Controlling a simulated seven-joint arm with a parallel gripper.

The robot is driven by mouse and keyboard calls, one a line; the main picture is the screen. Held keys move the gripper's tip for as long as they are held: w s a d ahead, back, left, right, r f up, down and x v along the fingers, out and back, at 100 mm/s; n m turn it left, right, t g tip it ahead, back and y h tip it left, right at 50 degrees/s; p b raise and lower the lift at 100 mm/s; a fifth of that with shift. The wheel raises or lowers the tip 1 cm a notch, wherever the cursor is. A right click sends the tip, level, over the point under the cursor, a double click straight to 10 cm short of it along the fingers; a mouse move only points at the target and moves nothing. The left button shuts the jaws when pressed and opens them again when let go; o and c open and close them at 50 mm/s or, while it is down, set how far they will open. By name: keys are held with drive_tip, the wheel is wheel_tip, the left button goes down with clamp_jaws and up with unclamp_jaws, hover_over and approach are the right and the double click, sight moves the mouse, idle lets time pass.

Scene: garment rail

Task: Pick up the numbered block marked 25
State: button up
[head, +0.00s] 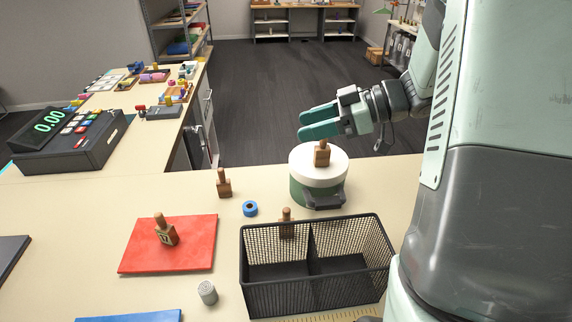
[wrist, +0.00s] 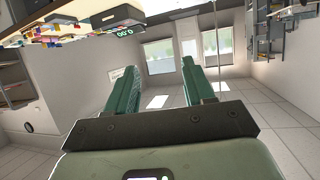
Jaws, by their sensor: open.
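Several wooden blocks with peg handles stand on the counter in the head view. One block (head: 166,236) sits on the red mat (head: 190,258) with a mark on its face too small to read. Another block (head: 223,186) stands on the bare counter behind it. A third block (head: 322,156) stands on the round white lid of a green container (head: 303,190). One more block (head: 287,216) is partly behind the black mesh basket's rear wall. I cannot tell which is marked 25. My gripper (head: 302,126) is open and empty, above and behind the lidded container; its fingers also show in the wrist view (wrist: 160,90).
The two-compartment black mesh basket (head: 243,285) stands at the front right. A register (head: 70,140) is at the left. Bare counter lies left of the red mat.

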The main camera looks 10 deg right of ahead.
wheel_tip(320, 180, down, 26)
drive_tip(key=r, duration=0.1)
drive_tip(key=shift+x, duration=3.8)
clamp_jaws()
